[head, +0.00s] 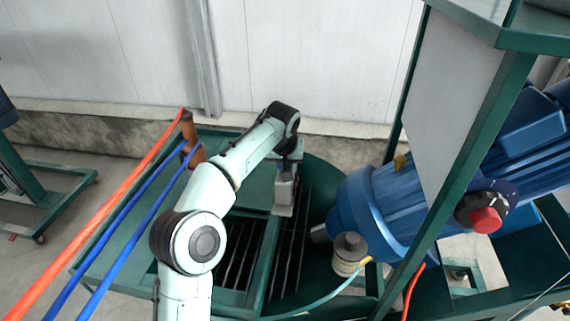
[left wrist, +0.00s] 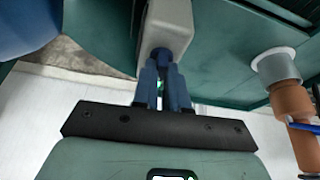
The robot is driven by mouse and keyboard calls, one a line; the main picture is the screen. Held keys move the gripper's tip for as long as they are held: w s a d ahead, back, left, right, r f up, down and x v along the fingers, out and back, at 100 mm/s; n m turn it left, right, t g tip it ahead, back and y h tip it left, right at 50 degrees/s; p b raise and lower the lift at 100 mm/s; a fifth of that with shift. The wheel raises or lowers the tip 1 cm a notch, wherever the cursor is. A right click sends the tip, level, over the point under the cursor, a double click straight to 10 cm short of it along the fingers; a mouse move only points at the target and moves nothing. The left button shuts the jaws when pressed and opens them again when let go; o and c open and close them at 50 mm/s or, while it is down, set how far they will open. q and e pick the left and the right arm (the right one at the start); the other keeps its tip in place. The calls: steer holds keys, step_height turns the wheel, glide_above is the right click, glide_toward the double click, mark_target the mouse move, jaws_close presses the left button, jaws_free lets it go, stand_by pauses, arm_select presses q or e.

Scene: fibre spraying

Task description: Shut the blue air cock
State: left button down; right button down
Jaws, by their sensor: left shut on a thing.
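My left gripper (head: 288,163) is at the grey box (head: 284,192) on the green machine. In the left wrist view, the fingers of my left gripper (left wrist: 162,88) are shut on a small dark blue part (left wrist: 160,56) at the end of the grey box (left wrist: 166,24). That part looks like the blue air cock, but the fingers hide most of it and I cannot tell its turn position. In the head view the arm and gripper hide it. My right gripper is not in view.
A brown-orange pipe (head: 192,140) with red and blue hoses stands left of my arm; it also shows in the left wrist view (left wrist: 290,102). A blue motor (head: 375,205) and a red button (head: 486,220) are at right. A slatted opening (head: 240,255) lies below my arm.

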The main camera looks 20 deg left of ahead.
arm_select(q)
steer(key=n+y, duration=0.1)
steer(key=n, duration=0.2)
steer(key=n+g+y, duration=0.1)
steer(key=n, duration=0.1)
steer(key=shift+w+d+n, duration=0.1)
steer(key=shift+d+n, duration=0.1)
steer(key=shift+n, duration=0.2)
steer(key=n+g+y, duration=0.1)
steer(key=n+g, duration=0.1)
steer(key=n, duration=0.2)
steer(key=shift+w+n, duration=0.1)
steer(key=shift+n, duration=0.6)
steer(key=c, duration=1.2)
jaws_free()
steer(key=shift+o, duration=0.2)
